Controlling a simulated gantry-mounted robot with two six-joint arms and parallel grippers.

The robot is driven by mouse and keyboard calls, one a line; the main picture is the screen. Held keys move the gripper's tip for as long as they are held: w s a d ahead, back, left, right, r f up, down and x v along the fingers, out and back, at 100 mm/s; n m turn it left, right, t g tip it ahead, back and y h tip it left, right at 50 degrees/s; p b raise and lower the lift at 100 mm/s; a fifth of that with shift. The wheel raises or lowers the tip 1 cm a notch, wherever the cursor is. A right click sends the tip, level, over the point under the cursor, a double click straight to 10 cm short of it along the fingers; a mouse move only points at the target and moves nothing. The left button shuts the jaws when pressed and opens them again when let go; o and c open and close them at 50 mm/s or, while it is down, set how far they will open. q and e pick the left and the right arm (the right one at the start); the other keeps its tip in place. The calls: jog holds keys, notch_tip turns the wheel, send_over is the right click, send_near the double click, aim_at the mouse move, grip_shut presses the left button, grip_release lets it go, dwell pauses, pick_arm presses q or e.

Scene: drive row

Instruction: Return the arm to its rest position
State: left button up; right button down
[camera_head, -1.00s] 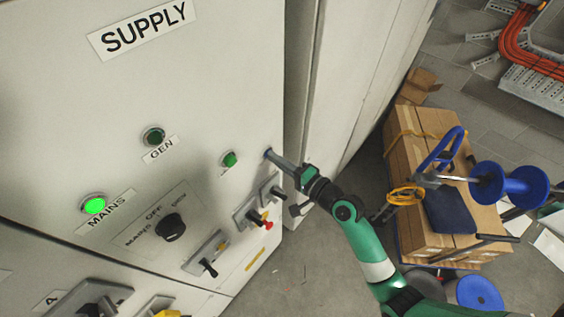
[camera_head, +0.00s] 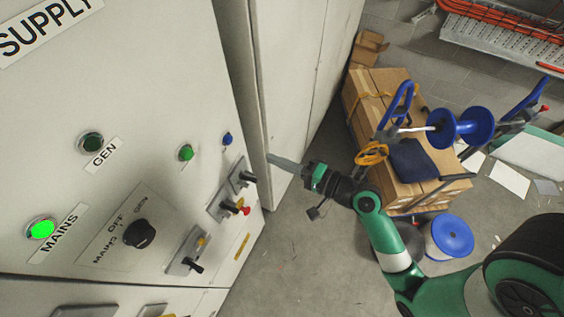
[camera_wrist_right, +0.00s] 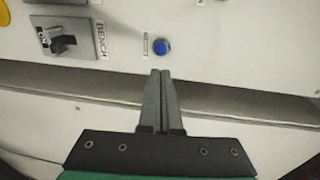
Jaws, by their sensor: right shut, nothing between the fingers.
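My right gripper (camera_head: 270,158) is shut and empty. In the head view it is in front of the gap and the neighbouring cabinet, to the right of the panel's edge and apart from the blue button (camera_head: 227,138). In the right wrist view its two closed fingers (camera_wrist_right: 162,74) point up toward the blue button (camera_wrist_right: 162,47), which shows just beyond the tips. My green right arm (camera_head: 385,240) reaches in from the lower right. My left gripper is not in view.
The grey SUPPLY panel (camera_head: 150,75) carries a lit MAINS lamp (camera_head: 41,229), a GEN lamp (camera_head: 91,142), a black selector (camera_head: 139,234) and several switches. Boxes on a trolley (camera_head: 375,95) and a blue reel (camera_head: 450,236) stand at right. Floor (camera_head: 290,265) below the gripper is clear.

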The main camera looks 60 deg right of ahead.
jog(key=shift+s, duration=0.6)
jog(key=shift+a+r, duration=0.1)
jog(key=shift+r, duration=0.05)
jog(key=w+a+r+n+t+y+p, duration=0.1)
jog(key=w+a+r+n+y+p, duration=0.2)
jog(key=r, duration=0.7)
jog(key=w+a+r+n+t+y, duration=0.25)
jog(key=a+r+n, duration=0.2)
jog(key=r, duration=0.65)
jog(key=w+a+r+n+t+y+p, duration=0.1)
jog(key=w+a+r+n+y+p, duration=0.2)
jog(key=r, duration=0.7)
jog(key=s+a+r+n+t, duration=0.2)
jog(key=a+r+n, duration=0.2)
jog(key=r, duration=0.9)
jog(key=s+d+r+n+t+h, duration=0.2)
jog(key=r+h, duration=0.1)
jog(key=r, duration=0.2)
jog(key=s+d+r+n+t+h, duration=0.1)
jog(key=s+r+t+h, duration=0.1)
jog(key=r+h, duration=0.2)
jog(key=shift+d+r+n+p, duration=0.35)
jog(key=shift+d+r, duration=0.05)
jog(key=shift+r, duration=0.3)
